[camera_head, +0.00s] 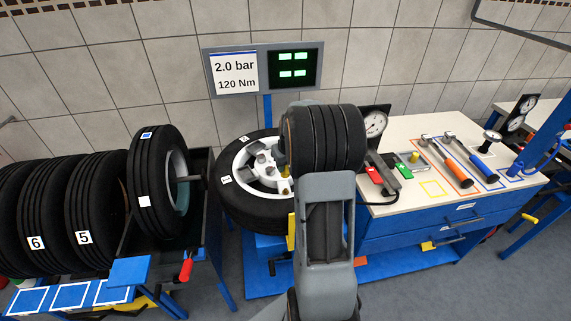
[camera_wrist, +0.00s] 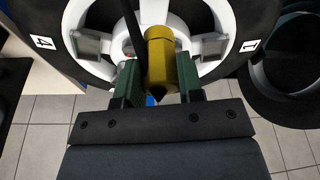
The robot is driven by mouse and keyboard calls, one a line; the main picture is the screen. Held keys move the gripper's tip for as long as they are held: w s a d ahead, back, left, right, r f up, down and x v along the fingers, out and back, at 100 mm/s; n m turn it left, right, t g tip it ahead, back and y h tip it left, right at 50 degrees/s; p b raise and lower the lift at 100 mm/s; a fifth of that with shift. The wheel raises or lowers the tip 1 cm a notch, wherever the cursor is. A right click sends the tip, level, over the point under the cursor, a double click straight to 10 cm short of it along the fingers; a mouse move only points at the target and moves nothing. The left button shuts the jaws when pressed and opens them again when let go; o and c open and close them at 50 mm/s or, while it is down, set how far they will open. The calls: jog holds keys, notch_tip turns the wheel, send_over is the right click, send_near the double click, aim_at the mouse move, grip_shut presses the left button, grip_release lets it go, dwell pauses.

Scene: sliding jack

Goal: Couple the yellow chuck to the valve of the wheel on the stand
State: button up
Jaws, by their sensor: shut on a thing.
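The yellow chuck (camera_wrist: 160,58) is between the green fingers of my gripper (camera_wrist: 158,78), which is shut on it. The chuck points away from the wrist camera, toward the white rim of the wheel (camera_wrist: 215,20). In the head view the wheel (camera_head: 252,212) lies tilted on the stand, and my arm covers its right part. A small bit of yellow (camera_head: 285,171) shows beside my arm over the rim. I cannot make out the valve, and I cannot tell whether the chuck touches it.
A dark hose (camera_wrist: 133,35) runs beside the chuck. Several tyres (camera_head: 85,205) stand on a rack at the left. A workbench (camera_head: 430,190) at the right carries a gauge (camera_head: 374,122) and tools. A sign (camera_head: 236,75) reads 2.0 bar, 120 Nm.

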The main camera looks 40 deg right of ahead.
aim_at(287, 174)
jog(key=shift+s, duration=0.1)
jog(key=shift+f, duration=0.2)
jog(key=shift+f+b, duration=2.5)
jog(key=shift+f, duration=0.2)
jog(key=shift+f+b, duration=1.55)
jog(key=shift+b, duration=0.1)
jog(key=o, duration=1)
jog(key=shift+r, duration=0.1)
jog(key=v, duration=1.3)
jog(key=shift+s+r+b, duration=0.15)
jog(key=shift+r+b, duration=0.2)
